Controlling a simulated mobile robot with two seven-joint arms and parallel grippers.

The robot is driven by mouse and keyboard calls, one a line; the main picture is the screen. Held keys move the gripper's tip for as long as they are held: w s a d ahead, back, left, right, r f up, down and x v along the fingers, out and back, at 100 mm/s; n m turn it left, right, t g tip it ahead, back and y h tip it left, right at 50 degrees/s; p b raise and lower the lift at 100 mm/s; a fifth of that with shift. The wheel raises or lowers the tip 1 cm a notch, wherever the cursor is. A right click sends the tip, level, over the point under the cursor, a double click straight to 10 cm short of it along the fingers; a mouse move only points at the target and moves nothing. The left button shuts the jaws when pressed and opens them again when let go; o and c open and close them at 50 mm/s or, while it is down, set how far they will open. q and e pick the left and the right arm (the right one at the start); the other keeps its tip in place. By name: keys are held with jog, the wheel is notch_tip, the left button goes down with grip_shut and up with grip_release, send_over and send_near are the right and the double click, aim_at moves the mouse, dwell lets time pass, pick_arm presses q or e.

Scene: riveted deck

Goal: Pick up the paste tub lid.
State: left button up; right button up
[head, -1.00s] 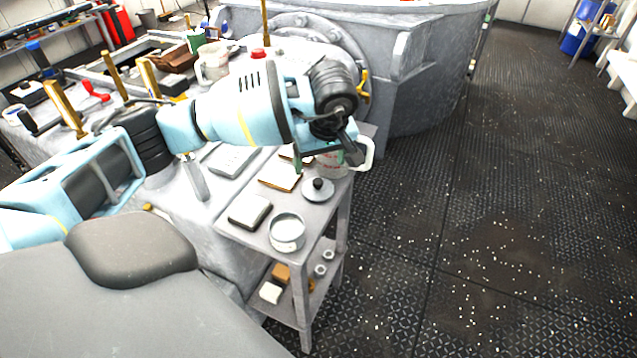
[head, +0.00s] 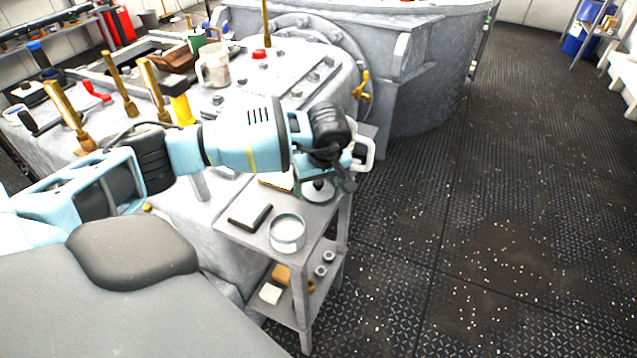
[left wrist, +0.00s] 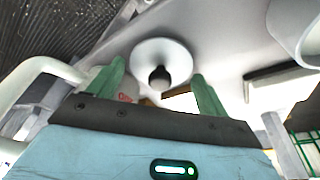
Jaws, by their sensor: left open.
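The paste tub lid (head: 319,192) is a pale grey disc with a black knob, lying on the upper shelf of a small grey stand. My left gripper (head: 330,181) is over it and hides part of it. In the left wrist view the lid (left wrist: 178,56) shows ahead, its knob between the two green fingertips of my open left gripper (left wrist: 158,72). Nothing is held. The open paste tub (head: 287,236) stands nearer the front of the shelf and shows at the top right of the left wrist view (left wrist: 295,32). My right gripper is not in view.
A white-handled container (head: 367,154) stands close behind my left gripper; its handle (left wrist: 36,68) is at the left in the wrist view.

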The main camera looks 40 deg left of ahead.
aim_at(319, 181)
pick_arm(q)
jog(key=c, duration=0.7)
jog(key=shift+r, duration=0.1)
jog(key=shift+w+r, duration=0.1)
jog(key=shift+r, duration=0.4)
notch_tip(319, 181, up, 2)
jog(key=shift+r, duration=0.15)
jog(key=s+a, duration=0.1)
jog(key=s, duration=0.4)
jog(key=s+a+r, duration=0.1)
jog(key=s+a, duration=0.1)
jog(key=s, duration=0.3)
jog(key=s+a, duration=0.2)
jog(key=s, duration=0.3)
jog(key=shift+s+a+r, duration=0.1)
jog(key=shift+a+r, duration=0.15)
jog(key=shift+r, duration=0.05)
